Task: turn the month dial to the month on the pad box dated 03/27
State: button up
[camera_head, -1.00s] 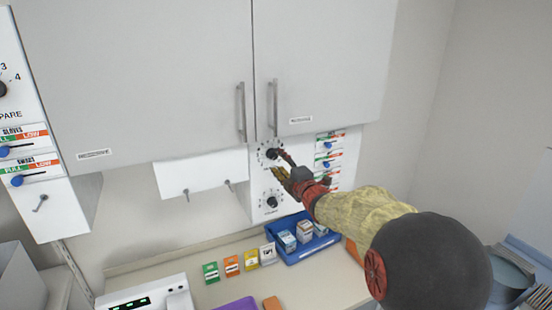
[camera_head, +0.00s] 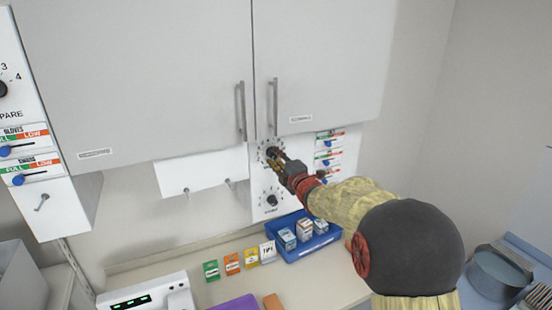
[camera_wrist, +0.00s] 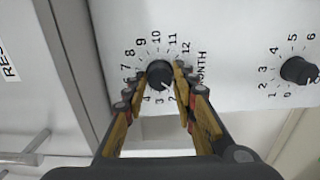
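The month dial (camera_wrist: 158,75) is a black knob in a ring of numbers on a white panel. Its light mark points to the lower right, near the 2. In the head view the dial (camera_head: 272,153) is partly covered by my gripper. My gripper (camera_wrist: 160,72) has its two fingers on either side of the knob, slightly apart, with narrow gaps seeming to show. The right finger hides part of the number ring. Small boxes (camera_head: 288,239) stand in a blue tray (camera_head: 312,251) below the panel. Their printing is too small to read, so I cannot tell which is dated 03/27.
A second black dial (camera_wrist: 299,70) sits below the month dial on the panel. Cabinet doors with handles (camera_head: 275,107) hang just above. Blue sliders (camera_head: 327,161) are to the right. Several coloured cards (camera_head: 232,264) stand on the counter, left of the tray.

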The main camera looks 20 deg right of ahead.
jog(key=c, duration=0.6)
jog(key=shift+f+m+b, duration=0.1)
jog(key=shift+m+b, duration=0.2)
jog(key=m+b, duration=0.2)
jog(key=m, duration=0.1)
jog(key=shift+f+m, duration=0.1)
jog(key=shift+m, duration=0.2)
jog(key=m, duration=0.5)
jog(key=shift+b, duration=0.3)
jog(key=shift+m, duration=0.4)
jog(key=o, duration=1.1)
jog(key=shift+o, duration=0.2)
